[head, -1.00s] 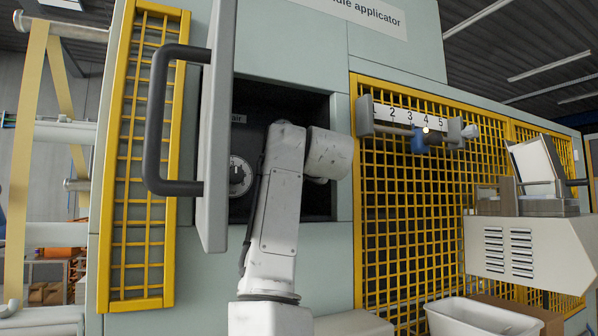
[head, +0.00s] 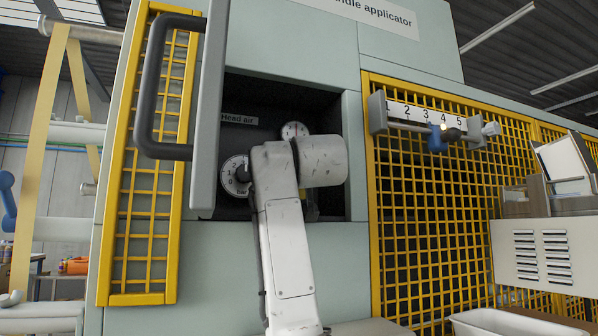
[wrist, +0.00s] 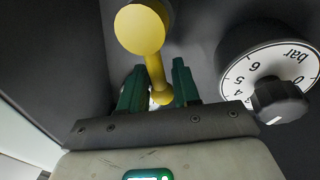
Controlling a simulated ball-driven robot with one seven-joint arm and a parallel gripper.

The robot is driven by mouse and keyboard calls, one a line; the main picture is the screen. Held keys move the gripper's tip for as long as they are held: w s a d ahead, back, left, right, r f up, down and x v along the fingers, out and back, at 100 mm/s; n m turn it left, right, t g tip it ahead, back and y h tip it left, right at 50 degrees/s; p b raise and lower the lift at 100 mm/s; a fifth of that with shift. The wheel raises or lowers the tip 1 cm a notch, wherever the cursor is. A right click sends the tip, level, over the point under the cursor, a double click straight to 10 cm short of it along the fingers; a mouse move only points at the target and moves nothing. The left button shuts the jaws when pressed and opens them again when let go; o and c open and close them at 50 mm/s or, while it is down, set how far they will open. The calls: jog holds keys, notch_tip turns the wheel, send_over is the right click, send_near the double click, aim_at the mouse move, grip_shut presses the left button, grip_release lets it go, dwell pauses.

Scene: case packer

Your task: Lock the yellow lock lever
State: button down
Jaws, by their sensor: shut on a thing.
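The yellow lock lever (wrist: 153,66) shows in the wrist view, with a round yellow hub at its upper end and a thin arm reaching down to a small knob. My gripper (wrist: 160,92) has green fingers on both sides of that lower end and is shut on it. In the head view my own arm stands in front of the recess and hides the gripper and most or all of the lever.
In the wrist view a black knob with a white bar dial (wrist: 268,80) sits close right of the fingers. In the head view the open door (head: 210,110) with its dark handle (head: 150,90) stands left of the recess, and a small gauge (head: 294,130) is inside.

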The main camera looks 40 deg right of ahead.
jog(key=shift+w+a+f+n+y, duration=0.15)
jog(key=shift+a+n+y, duration=0.2)
jog(key=shift+n, duration=0.75)
jog(key=shift+a, duration=0.1)
jog(key=c, duration=0.9)
grip_release()
jog(key=b+v, duration=0.1)
jog(key=v, duration=0.2)
jog(key=b+v, duration=0.2)
jog(key=v, duration=0.2)
jog(key=b+v, duration=0.1)
jog(key=v, duration=0.3)
jog(key=shift+f, duration=0.25)
jog(key=shift+w, duration=0.1)
